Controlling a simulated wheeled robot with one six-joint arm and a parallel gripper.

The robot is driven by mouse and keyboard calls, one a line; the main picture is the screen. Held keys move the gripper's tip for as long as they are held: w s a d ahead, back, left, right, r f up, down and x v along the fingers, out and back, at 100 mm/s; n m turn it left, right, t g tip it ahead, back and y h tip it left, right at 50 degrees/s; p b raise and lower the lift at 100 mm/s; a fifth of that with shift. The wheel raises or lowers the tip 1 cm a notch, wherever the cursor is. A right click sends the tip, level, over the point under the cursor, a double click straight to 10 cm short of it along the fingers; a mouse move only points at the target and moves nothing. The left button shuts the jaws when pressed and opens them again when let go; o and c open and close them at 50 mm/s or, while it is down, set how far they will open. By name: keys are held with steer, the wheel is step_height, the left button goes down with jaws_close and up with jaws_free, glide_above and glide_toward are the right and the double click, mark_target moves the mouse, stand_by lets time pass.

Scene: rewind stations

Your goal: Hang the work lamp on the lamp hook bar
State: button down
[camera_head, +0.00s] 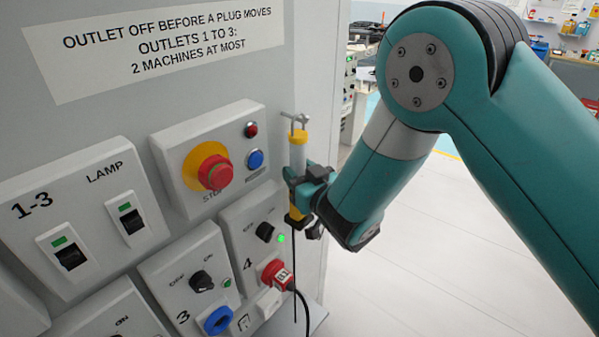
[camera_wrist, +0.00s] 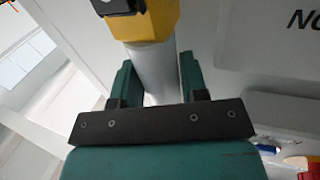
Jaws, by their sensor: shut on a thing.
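The work lamp (camera_head: 297,154) is upright, with a pale tube and yellow ends, in front of the right part of the grey panel. My gripper (camera_head: 308,186) is shut around its tube. In the wrist view the lamp's pale tube (camera_wrist: 153,68) stands between the two green fingers of my gripper (camera_wrist: 157,82), with a yellow end above. Grey metal hook-like parts (camera_head: 294,118) show at the lamp's top. I cannot tell which belong to the lamp and which to the lamp hook bar, or whether they touch. A thin dark cord hangs below the lamp.
The panel (camera_head: 120,110) carries a red stop button (camera_head: 214,172), LAMP and 1-3 switches, and outlets close left of the lamp. A red plug (camera_head: 277,274) sits in outlet 4, with a black cable. The floor (camera_head: 440,260) to the right is clear.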

steer(key=c, duration=0.6)
jaws_free()
steer(key=shift+o, duration=0.2)
steer(key=shift+s+f+b, duration=0.1)
steer(key=shift+f+b, duration=0.1)
steer(key=shift+b, duration=0.1)
steer(key=shift+s+d+f+b, duration=0.15)
steer(key=shift+s+d+b, duration=0.25)
steer(key=shift+b, duration=0.8)
steer(key=b+v, duration=1.6)
steer(key=b, duration=0.8)
steer(key=s+d+f+g+h+p, duration=0.3)
steer(key=s+d+g, duration=0.1)
steer(key=s+g, duration=0.3)
steer(key=s+d+f+g+h+p, duration=0.2)
steer(key=s+d+f+g+p, duration=0.1)
steer(key=s+g, duration=0.5)
steer(key=shift+s+d+f+h+p, duration=0.35)
steer(key=shift+s+d+f+h, duration=0.05)
steer(key=shift+s+d+f, duration=0.15)
